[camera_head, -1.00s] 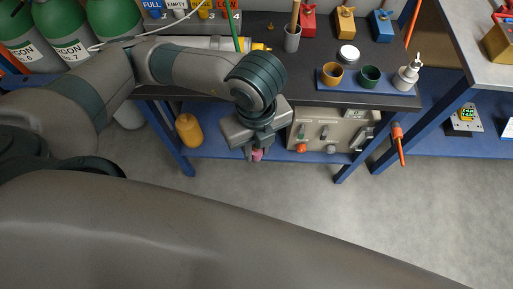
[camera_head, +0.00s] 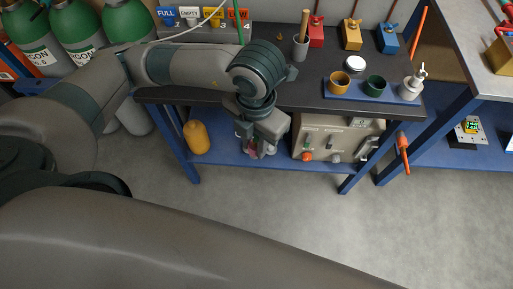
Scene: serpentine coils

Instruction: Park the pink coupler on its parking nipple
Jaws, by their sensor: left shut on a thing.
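My left gripper (camera_head: 258,148) reaches down in front of the bench, to the left of the beige unit on the lower shelf. It is shut on the pink coupler (camera_head: 252,154), of which only a small part shows below the jaws. The beige unit (camera_head: 345,138) has an orange fitting (camera_head: 307,157) and a grey fitting (camera_head: 335,158) at its lower front. I cannot tell which fitting is the parking nipple. My right gripper is not in view.
A yellow-orange bottle (camera_head: 197,137) stands on the blue lower shelf (camera_head: 222,150), left of the gripper. The dark bench top (camera_head: 300,95) holds a blue tray with two cups. Blue bench legs (camera_head: 352,178) flank the shelf. The grey floor in front is clear.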

